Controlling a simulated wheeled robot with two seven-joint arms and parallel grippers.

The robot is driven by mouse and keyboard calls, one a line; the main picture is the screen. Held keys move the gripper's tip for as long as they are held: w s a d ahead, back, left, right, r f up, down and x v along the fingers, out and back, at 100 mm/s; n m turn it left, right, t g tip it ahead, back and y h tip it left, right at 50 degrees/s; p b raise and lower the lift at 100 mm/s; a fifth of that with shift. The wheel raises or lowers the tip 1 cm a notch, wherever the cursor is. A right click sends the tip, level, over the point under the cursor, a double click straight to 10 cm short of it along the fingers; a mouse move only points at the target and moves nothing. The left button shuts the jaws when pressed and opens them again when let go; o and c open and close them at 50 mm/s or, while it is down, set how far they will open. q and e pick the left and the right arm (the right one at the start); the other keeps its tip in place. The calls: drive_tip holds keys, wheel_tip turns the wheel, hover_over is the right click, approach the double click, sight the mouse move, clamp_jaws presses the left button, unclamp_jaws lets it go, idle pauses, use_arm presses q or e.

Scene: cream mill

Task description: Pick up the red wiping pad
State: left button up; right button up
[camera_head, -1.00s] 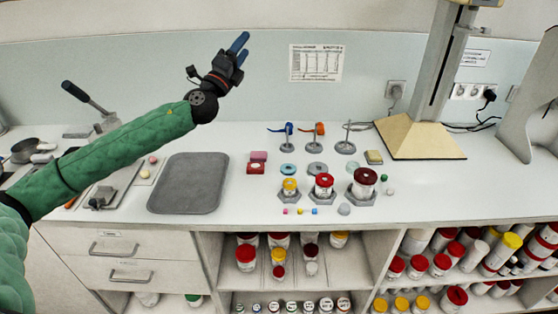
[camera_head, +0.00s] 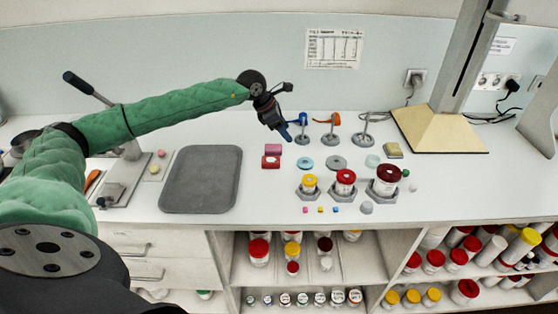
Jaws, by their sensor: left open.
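The red wiping pad (camera_head: 271,162) lies flat on the white counter, right of the grey tray. A pink pad (camera_head: 273,150) lies just behind it. My left gripper (camera_head: 286,135) reaches in from the left and points down and to the right. It is open and empty, above the counter behind the pads and apart from the red one. My right gripper is out of view.
The grey tray (camera_head: 202,205) lies left of the pads. Stands with a blue (camera_head: 301,120) and an orange top (camera_head: 331,119) are close right of the gripper. Lidded jars (camera_head: 345,181) stand to the right. The counter in front of the red pad is clear.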

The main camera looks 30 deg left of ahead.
sight(271, 159)
use_arm(q)
drive_tip(key=s+a+g+y, duration=0.1)
drive_tip(key=s+a+f+m+g+y, duration=0.1)
drive_tip(key=s+a, duration=0.1)
drive_tip(key=s+a+f+g+y, duration=0.1)
drive_tip(key=s, duration=0.1)
drive_tip(key=shift+s+a+f+m, duration=0.15)
drive_tip(key=shift+a+f+m, duration=0.05)
drive_tip(key=shift+a+m, duration=0.1)
drive_tip(key=shift+d+f+p, duration=0.25)
drive_tip(key=shift+f+p, duration=0.45)
drive_tip(key=shift+f, duration=0.6)
drive_tip(key=f+p, duration=0.2)
drive_tip(key=w+d+f+p, duration=0.1)
drive_tip(key=shift+f, duration=0.2)
drive_tip(key=shift+d+f, duration=0.1)
drive_tip(key=shift+f, duration=0.7)
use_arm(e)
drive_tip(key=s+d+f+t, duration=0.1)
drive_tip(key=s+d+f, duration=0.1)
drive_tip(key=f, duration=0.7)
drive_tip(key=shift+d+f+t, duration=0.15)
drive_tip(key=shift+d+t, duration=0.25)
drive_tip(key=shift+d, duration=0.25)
use_arm(q)
drive_tip(key=shift+c, duration=0.3)
drive_tip(key=c, duration=0.7)
